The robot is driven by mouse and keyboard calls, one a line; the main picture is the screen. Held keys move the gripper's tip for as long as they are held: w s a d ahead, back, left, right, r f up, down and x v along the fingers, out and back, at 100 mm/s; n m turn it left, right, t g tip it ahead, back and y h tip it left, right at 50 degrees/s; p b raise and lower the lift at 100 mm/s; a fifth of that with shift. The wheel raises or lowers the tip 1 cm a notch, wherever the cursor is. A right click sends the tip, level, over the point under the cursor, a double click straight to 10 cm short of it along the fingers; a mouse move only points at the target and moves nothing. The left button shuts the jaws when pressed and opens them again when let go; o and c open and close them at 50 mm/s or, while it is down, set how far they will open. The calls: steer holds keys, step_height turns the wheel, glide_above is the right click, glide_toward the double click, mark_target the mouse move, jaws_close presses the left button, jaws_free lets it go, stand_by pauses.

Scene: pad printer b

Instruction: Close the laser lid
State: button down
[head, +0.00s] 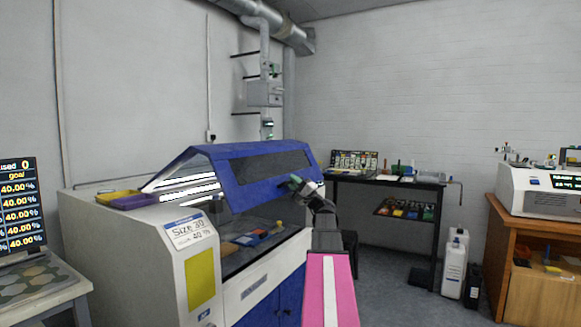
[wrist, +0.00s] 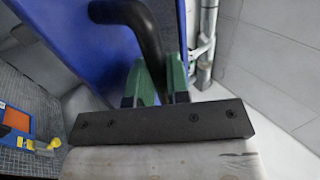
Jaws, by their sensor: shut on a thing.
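The laser lid (head: 225,178) is blue with a dark window and stands partly raised on the white laser machine (head: 190,245). A gap shows between its front edge and the machine body. In the wrist view, the lid (wrist: 70,40) fills the upper left, and its black curved handle (wrist: 140,22) runs down between my green fingers. My gripper (wrist: 155,85) is shut on the handle. In the head view, my gripper (head: 294,183) is at the lid's lower right front edge; the handle itself is hard to make out there.
Small coloured pieces (head: 250,238) lie on the bed inside the machine. A yellow and purple tray (head: 125,198) sits on its top left. A dark shelf table (head: 385,180) and white canisters (head: 455,262) stand to the right. Grey floor (head: 400,300) is clear in front.

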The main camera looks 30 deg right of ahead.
steer(key=w+a+f, duration=0.1)
steer(key=w+f, duration=0.1)
steer(key=f, duration=1.2)
steer(key=w+a+f, duration=0.1)
steer(key=w+f, duration=0.1)
steer(key=f, duration=1.3)
steer(key=shift+a+f, duration=0.15)
steer(key=shift+a, duration=0.15)
steer(key=c, duration=1.4)
jaws_free()
steer(key=shift+s, duration=0.1)
steer(key=v, duration=1)
steer(key=shift+s+d+f, duration=0.15)
steer(key=shift+s, duration=0.15)
